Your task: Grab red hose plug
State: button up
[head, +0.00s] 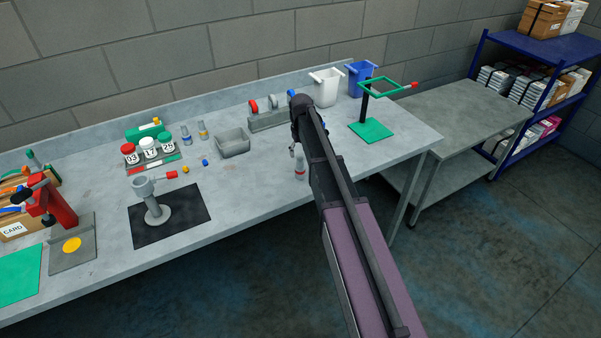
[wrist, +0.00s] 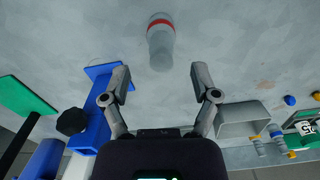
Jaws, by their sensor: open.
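My gripper (wrist: 161,76) is open and empty in the wrist view, its two fingers well apart. A small pale bottle with a red band (wrist: 161,42) stands just beyond the fingertips, roughly between them and not touched. It also shows beside my arm in the head view. I cannot tell which of these is the red hose plug.
A grey bin (head: 233,143) and lidded jars (head: 149,149) stand left of my arm. White (head: 326,88) and blue (head: 360,78) bins stand behind. The bench's front right is mostly clear.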

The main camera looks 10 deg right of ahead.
aim_at(300, 157)
dwell(0.4)
jog(key=f+b, duration=0.3)
jog(key=shift+w+a+f, duration=0.1)
jog(key=shift+w+f, duration=0.05)
jog(key=shift+w, duration=0.2)
jog(key=shift+f+b, duration=1)
jog(key=shift+b, duration=0.1)
grip_shut()
